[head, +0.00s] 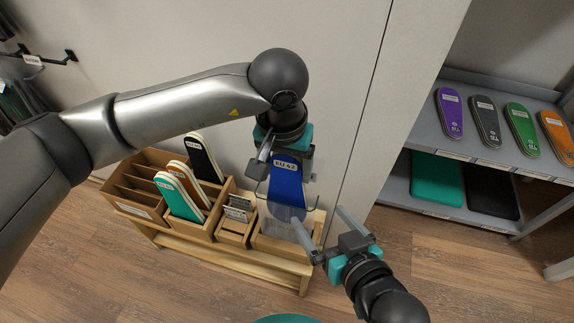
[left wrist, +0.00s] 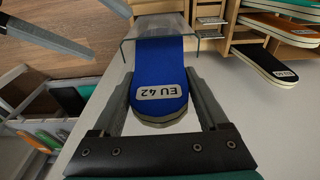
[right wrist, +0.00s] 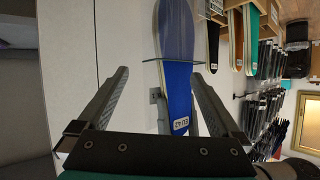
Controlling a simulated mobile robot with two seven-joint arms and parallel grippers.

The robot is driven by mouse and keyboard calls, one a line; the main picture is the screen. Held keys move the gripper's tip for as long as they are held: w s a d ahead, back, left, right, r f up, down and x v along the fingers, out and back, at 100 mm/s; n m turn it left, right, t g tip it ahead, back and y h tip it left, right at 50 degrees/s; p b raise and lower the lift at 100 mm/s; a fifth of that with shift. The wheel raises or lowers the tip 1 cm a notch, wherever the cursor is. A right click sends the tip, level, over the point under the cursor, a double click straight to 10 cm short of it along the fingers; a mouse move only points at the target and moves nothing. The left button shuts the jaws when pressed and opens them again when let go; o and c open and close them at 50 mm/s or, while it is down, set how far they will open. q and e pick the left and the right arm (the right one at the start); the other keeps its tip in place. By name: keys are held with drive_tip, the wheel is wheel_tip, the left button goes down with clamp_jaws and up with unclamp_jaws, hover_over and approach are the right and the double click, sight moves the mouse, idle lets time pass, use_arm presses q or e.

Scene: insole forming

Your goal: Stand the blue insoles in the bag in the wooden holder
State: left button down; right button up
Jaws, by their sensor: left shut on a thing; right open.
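The blue insoles (head: 287,183), labelled EU 42, point toe-down in my left gripper (head: 286,160), which is shut on their labelled end. The left wrist view shows the blue insoles (left wrist: 160,65) between its fingers. A clear bag (head: 285,212) surrounds their lower part; its open rim also shows in the left wrist view (left wrist: 190,35). Insoles and bag are above the right end of the wooden holder (head: 278,246); I cannot tell whether the bag touches it. My right gripper (head: 327,228) is open and empty, low to the right of the bag.
A wooden organiser (head: 150,208) with black, orange and green insoles stands left of the holder, with a small card box (head: 233,233) between. A grey shelf (head: 450,210) with more insoles and sheets is at the right. A wall stands close behind.

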sight(284, 183)
use_arm(q)
drive_tip(key=shift+s+a+f+b, duration=0.15)
drive_tip(key=shift+s+f+b, duration=0.1)
drive_tip(key=shift+f, duration=0.35)
drive_tip(key=shift+s+a+f+b, duration=0.1)
drive_tip(key=shift+s+f+b, duration=0.1)
drive_tip(key=shift+f, duration=0.4)
drive_tip(key=shift+f+b, duration=0.3)
drive_tip(key=shift+f, duration=0.2)
drive_tip(key=shift+w+f, duration=0.2)
drive_tip(key=shift+f, duration=0.35)
drive_tip(key=shift+d+f+b, duration=0.1)
drive_tip(key=shift+f+b, duration=0.05)
drive_tip(key=shift+b, duration=0.15)
use_arm(e)
drive_tip(key=shift+s+a+r+m+t+y, duration=0.25)
drive_tip(key=shift+a+r+t+y, duration=0.3)
drive_tip(key=shift+t, duration=0.5)
drive_tip(key=shift+s+a+r+m+t+y, duration=0.15)
drive_tip(key=shift+s+a+r+t+y, duration=0.15)
drive_tip(key=shift+a+r+t, duration=0.6)
drive_tip(key=shift+d+f, duration=0.1)
drive_tip(key=shift+f, duration=0.1)
use_arm(q)
unclamp_jaws()
drive_tip(key=shift+r, duration=0.2)
use_arm(e)
drive_tip(key=shift+w, duration=0.1)
